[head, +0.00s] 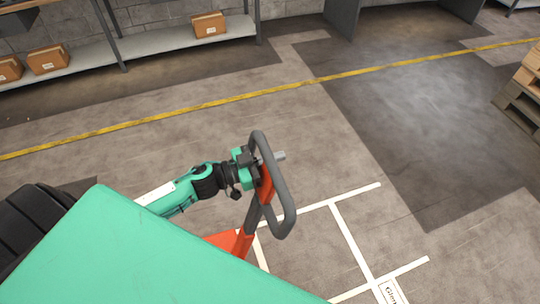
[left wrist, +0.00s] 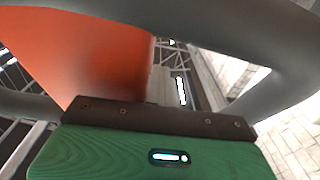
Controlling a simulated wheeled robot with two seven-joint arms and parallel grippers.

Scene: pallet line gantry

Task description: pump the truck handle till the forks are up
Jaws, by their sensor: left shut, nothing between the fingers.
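The truck handle (head: 284,205) is a dark grey loop on an orange and grey stem, tilted up in the middle of the head view. The orange truck base (head: 232,242) shows below it, partly covered by my green body. The forks are not in view. My left gripper (head: 279,156) is at the upper part of the loop, with its grey fingers shut and poking through past the far bar. Nothing shows between the fingers. In the left wrist view the grey loop (left wrist: 277,85) and orange stem (left wrist: 75,50) are close in front of the gripper's green housing. My right gripper is not in view.
A shelf (head: 160,45) with cardboard boxes (head: 209,24) stands along the back wall. A yellow line (head: 230,99) crosses the floor. White floor markings (head: 345,235) lie right of the truck. Wooden pallets (head: 520,105) are at the right edge. The floor between is clear.

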